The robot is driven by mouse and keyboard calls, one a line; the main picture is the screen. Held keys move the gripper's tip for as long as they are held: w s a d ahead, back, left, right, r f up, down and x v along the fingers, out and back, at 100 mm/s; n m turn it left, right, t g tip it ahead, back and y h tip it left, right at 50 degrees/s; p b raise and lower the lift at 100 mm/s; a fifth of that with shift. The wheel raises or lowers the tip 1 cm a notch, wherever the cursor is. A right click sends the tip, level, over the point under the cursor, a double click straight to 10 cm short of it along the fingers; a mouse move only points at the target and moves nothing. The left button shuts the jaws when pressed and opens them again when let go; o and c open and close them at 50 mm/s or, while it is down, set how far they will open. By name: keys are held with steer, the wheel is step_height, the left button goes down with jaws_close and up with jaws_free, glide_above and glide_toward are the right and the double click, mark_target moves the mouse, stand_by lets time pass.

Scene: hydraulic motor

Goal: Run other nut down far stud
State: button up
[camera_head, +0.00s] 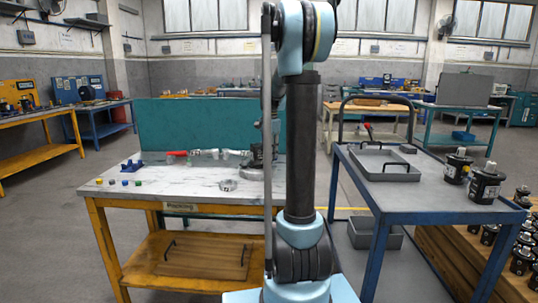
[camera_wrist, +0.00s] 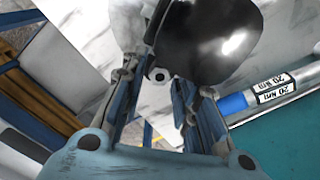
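My gripper (camera_wrist: 157,82) points down at the bench, its two fingers apart with a small light round part with a dark centre (camera_wrist: 160,74) showing between the tips. This looks like a nut or stud end, but I cannot tell which, nor whether the fingers touch it. A large glossy dark body (camera_wrist: 215,40), likely the motor, fills the top of the wrist view close beyond the fingers. In the head view, my arm hides most of the gripper and the work at the bench's right end. I cannot make out the far stud.
The marble-topped bench (camera_head: 150,185) carries a red-handled wrench (camera_head: 178,153), a small metal dish (camera_head: 228,185) and a blue fixture (camera_head: 131,165). A bar labelled 20 Nm (camera_wrist: 270,92) lies right of my fingers. A blue cart (camera_head: 440,195) holds a tray (camera_head: 385,173) and black motors (camera_head: 487,185).

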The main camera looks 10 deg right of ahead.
steer(key=shift+w+d, duration=0.1)
steer(key=shift+n, duration=1.3)
jaws_close()
steer(key=m, duration=0.5)
steer(key=shift+m, duration=0.3)
steer(key=shift+m, duration=0.3)
steer(key=shift+f+m, duration=0.1)
steer(key=shift+m, duration=2.5)
